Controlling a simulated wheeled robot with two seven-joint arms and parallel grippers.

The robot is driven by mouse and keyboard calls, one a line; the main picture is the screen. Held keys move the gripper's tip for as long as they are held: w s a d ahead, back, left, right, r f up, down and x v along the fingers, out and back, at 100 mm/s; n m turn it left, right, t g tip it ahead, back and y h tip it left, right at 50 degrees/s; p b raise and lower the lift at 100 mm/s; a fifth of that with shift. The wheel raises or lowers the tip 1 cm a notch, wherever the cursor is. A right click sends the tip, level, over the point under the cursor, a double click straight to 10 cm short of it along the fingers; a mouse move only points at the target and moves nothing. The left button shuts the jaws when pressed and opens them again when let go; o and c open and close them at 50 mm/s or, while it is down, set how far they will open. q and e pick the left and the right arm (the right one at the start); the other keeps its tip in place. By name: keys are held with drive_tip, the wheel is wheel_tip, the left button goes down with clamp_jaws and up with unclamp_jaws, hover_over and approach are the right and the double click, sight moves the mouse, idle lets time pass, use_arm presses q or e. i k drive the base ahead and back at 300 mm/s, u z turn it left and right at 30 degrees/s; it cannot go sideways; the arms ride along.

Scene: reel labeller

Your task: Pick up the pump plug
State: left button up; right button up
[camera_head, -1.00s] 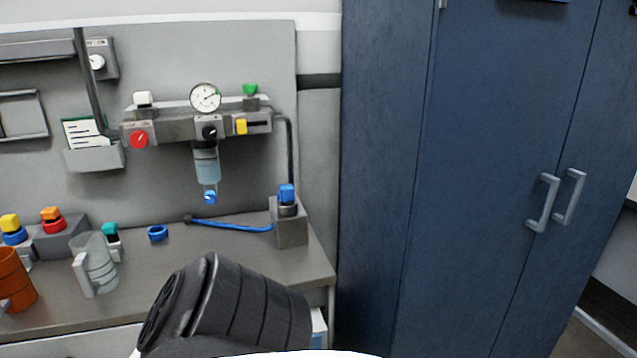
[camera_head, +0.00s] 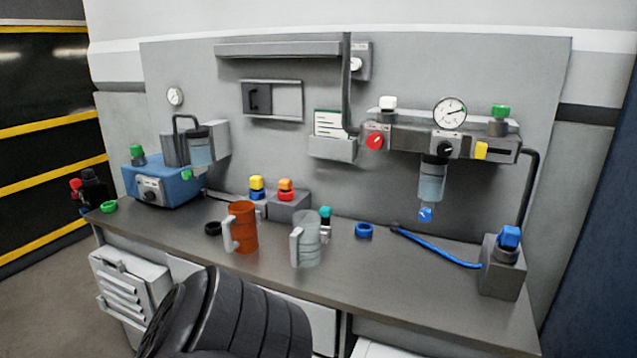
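No part in view is marked as the pump plug, and I cannot tell which one it is. A blue box with a dial (camera_head: 155,184), which looks like a pump, stands at the left end of the bench. A green cap (camera_head: 137,153) is on its top, and a small green fitting (camera_head: 186,174) is on its right side. A green ring (camera_head: 108,206) lies on the bench to its left. A blue cap (camera_head: 510,237) tops a grey block (camera_head: 500,272) at the right end.
The bench (camera_head: 380,280) holds an orange mug (camera_head: 243,228), a clear jug (camera_head: 308,246), a blue ring (camera_head: 363,230), a blue hose (camera_head: 435,248) and yellow and red-orange caps (camera_head: 286,190) by a grey block. A gauge manifold hangs on the back panel. The front middle of the bench is clear.

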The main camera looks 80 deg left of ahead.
sight(256, 182)
drive_tip(key=u, duration=2.4)
